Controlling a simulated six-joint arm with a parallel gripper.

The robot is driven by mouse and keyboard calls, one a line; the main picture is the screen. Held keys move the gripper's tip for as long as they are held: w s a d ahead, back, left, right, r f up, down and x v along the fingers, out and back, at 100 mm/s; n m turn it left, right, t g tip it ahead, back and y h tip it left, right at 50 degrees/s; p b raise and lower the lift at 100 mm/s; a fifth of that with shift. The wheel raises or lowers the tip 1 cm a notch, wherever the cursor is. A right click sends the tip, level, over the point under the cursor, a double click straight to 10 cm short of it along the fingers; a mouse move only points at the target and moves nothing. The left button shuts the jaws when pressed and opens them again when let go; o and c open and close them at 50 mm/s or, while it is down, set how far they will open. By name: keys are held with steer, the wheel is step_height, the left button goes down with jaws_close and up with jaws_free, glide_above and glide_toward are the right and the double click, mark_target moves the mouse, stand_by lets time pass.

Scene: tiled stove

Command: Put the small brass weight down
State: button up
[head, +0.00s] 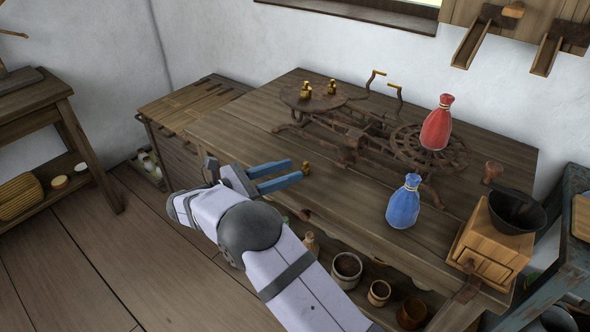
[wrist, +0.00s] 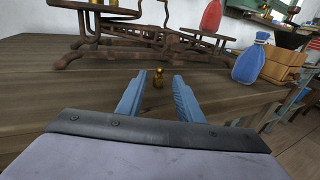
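A small brass weight (head: 306,169) stands on the wooden table (head: 330,205), near its left front part. My gripper (head: 296,170) is low over the table, its two blue fingers apart. In the wrist view the weight (wrist: 158,79) shows between the open fingertips (wrist: 158,84), touching neither finger as far as I can see. In the head view it sits just past the tips. Two more brass weights (head: 306,91) (head: 332,87) stand on the left round plate of the rusty scale (head: 350,137). A red sack (head: 437,123) rests on its right spoked plate.
A blue sack (head: 404,203) stands on the table right of my gripper. A wooden coffee grinder (head: 493,240) is at the right end. The scale's iron frame lies behind the weight. Bare tabletop lies between my gripper and the blue sack. Pots (head: 347,271) stand below.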

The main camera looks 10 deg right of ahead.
mark_target(271, 178)
steer(key=shift+v, duration=2)
steer(key=shift+f, duration=0.1)
